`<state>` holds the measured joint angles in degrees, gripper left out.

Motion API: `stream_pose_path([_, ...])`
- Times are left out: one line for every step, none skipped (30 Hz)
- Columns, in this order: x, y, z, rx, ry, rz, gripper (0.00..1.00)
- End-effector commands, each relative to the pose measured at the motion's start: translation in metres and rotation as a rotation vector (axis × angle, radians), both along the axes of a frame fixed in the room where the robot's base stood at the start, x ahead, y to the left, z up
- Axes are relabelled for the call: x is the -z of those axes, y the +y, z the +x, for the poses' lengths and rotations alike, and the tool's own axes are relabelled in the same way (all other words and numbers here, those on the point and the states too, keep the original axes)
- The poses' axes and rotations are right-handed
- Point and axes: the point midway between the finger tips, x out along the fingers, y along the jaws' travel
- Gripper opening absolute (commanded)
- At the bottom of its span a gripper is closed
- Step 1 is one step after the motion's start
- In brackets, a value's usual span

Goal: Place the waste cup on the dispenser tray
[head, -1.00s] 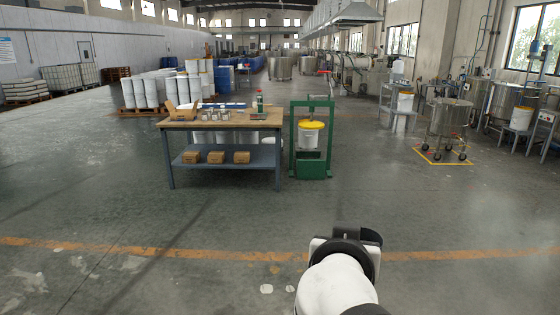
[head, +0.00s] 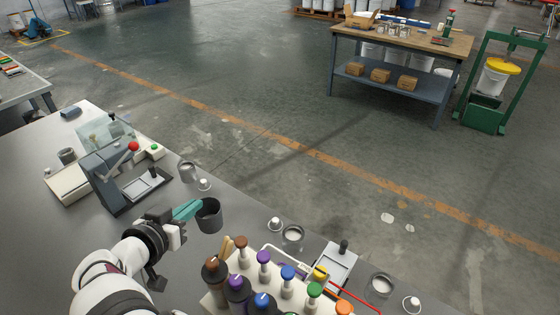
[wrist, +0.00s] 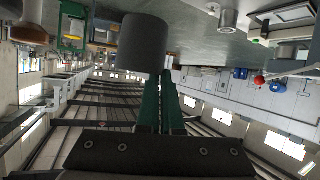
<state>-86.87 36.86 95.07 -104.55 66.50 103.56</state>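A dark grey cup (head: 208,215), taken to be the waste cup, is upright with its open mouth up. My gripper (head: 190,210) has its teal fingers shut on the cup's side. The wrist view also shows the cup (wrist: 143,42) at the ends of the fingers (wrist: 160,105). I cannot tell whether the cup's base touches the bench. A rack of coloured pump bottles (head: 275,285), possibly the dispenser, stands at the bottom centre. A pale tray with a black knob (head: 338,265) lies to its right. I cannot tell which tray belongs to the dispenser.
A grey press-like machine (head: 105,180) with a red knob stands on the grey bench (head: 35,205) at left. Small metal tins (head: 292,233) and white-capped items (head: 205,185) line the bench's far edge. Bare bench lies left of my arm. A workbench (head: 420,45) stands across the floor.

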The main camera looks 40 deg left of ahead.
Motion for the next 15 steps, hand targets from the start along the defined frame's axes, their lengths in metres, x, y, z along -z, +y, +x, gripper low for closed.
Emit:
stream_pose_path([0.018,0.015,-0.028,-0.056,0.001,-0.007,0.0])
stream_pose_path([0.027,0.023,-0.044,-0.09,-0.001,-0.008,0.0])
stream_pose_path([0.039,0.032,-0.063,-0.13,0.0,-0.009,0.0])
stream_pose_path([0.047,0.037,-0.076,-0.158,0.0,-0.009,0.0])
stream_pose_path([0.054,0.041,-0.088,-0.183,0.0,-0.008,0.0])
stream_pose_path([0.063,0.046,-0.101,-0.214,0.001,-0.009,0.0])
stream_pose_path([0.069,0.048,-0.11,-0.234,0.002,-0.009,0.0])
stream_pose_path([0.073,0.05,-0.117,-0.25,0.003,-0.009,0.0])
stream_pose_path([0.078,0.052,-0.125,-0.267,0.004,-0.008,0.0])
stream_pose_path([0.081,0.054,-0.129,-0.277,0.003,-0.009,0.0])
stream_pose_path([0.085,0.054,-0.132,-0.282,0.004,-0.009,0.0])
stream_pose_path([0.093,0.055,-0.135,-0.288,0.005,-0.01,0.0])
stream_pose_path([0.101,0.055,-0.135,-0.29,0.005,-0.012,0.0])
stream_pose_path([0.109,0.055,-0.136,-0.292,0.004,-0.012,0.0])
stream_pose_path([0.12,0.055,-0.136,-0.291,0.005,-0.012,0.0])
